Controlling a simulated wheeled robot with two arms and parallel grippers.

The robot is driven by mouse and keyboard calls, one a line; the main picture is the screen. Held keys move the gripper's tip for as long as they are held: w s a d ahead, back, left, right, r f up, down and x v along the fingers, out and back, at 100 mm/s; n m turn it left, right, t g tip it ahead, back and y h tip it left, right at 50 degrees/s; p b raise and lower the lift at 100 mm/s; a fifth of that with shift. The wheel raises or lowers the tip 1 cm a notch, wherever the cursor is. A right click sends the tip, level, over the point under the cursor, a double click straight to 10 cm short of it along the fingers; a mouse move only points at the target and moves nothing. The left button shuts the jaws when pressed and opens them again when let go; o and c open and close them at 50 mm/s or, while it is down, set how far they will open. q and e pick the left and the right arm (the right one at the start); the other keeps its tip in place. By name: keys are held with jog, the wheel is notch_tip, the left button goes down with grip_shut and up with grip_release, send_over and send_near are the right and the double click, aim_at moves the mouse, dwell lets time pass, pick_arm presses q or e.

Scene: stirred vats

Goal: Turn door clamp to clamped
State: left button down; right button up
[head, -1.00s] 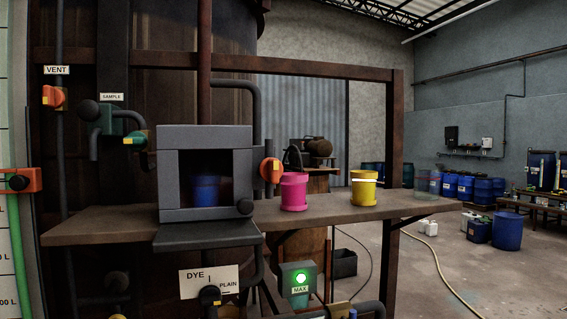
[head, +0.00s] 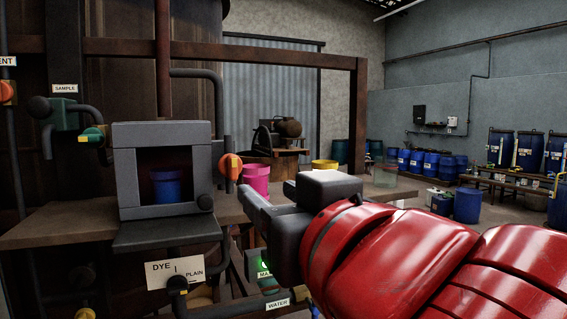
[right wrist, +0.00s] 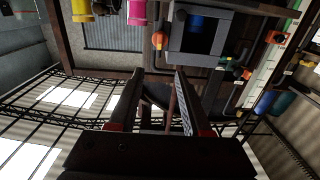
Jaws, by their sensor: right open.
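A grey box (head: 118,170) stands on the brown shelf with its front open and its door flap (head: 165,235) folded down below. A dark round knob (head: 205,202), which may be the door clamp, sits at the lower right of the box front. A blue cup (head: 166,184) stands inside the box. My right gripper (head: 256,208) is open and empty, in front of the shelf and right of the knob, apart from it. In the right wrist view the gripper (right wrist: 155,82) also shows open, with the box (right wrist: 200,43) beyond it, upside down. My left gripper is out of view.
An orange valve handle (head: 230,166) is just right of the box. A pink pot (head: 257,178) and a yellow pot (head: 324,165) stand on the shelf (head: 50,222), partly behind my right arm. A green-lit button (head: 265,265) and pipes are below.

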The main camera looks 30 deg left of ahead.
jog(key=shift+b+x, duration=0.85)
jog(key=shift+x, duration=0.55)
jog(key=p, duration=0.3)
send_near(234, 166)
jog(key=p+x, duration=0.3)
jog(key=x, duration=0.5)
jog(key=shift+w+a+p, duration=0.15)
jog(key=shift+p, duration=0.15)
grip_shut()
